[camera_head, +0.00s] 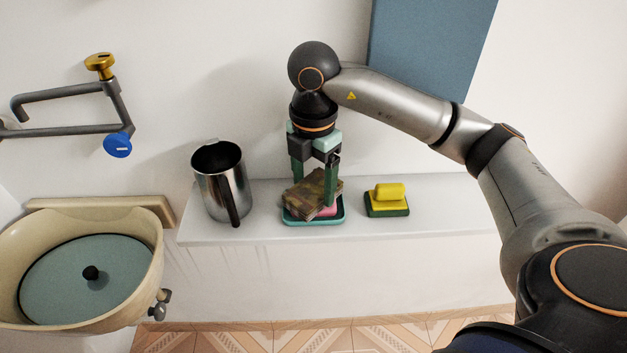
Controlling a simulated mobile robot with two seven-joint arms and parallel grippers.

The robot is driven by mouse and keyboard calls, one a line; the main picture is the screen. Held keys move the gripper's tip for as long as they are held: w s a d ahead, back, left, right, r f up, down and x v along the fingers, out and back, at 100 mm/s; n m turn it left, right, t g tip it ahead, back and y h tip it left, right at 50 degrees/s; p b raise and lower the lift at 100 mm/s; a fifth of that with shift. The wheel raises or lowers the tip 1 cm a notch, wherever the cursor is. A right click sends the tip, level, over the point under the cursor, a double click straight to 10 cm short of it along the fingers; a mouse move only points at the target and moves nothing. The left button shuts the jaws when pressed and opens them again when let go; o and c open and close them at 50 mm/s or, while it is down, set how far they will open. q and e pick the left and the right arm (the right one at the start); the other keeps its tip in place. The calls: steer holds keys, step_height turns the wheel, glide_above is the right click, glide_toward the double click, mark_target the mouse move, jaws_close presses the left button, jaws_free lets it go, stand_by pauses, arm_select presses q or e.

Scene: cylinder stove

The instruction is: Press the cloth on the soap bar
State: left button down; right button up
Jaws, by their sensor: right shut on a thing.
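My right gripper (316,190) points down over the ledge and is shut on a folded, brown-green patterned cloth (308,193). The cloth sits over the pink soap bar (328,211), which shows only as a pink strip at the cloth's lower right edge. The soap lies in a teal dish (312,221). The cloth looks to be against the soap, but whether it is pressed firmly cannot be told. The cloth hides most of the soap. My left gripper is not in view.
A metal pitcher (217,183) stands left of the dish on the white ledge (440,200). A yellow and green sponge holder (388,201) is to the right. A round beige basin (140,290) with a lid is at lower left, below a wall tap (65,95). The ledge's right part is clear.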

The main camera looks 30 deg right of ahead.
mark_target(314, 188)
stand_by(0.3)
step_height(314, 188, up, 7)
steer(key=p, duration=0.6)
steer(key=shift+f, duration=0.1)
stand_by(0.8)
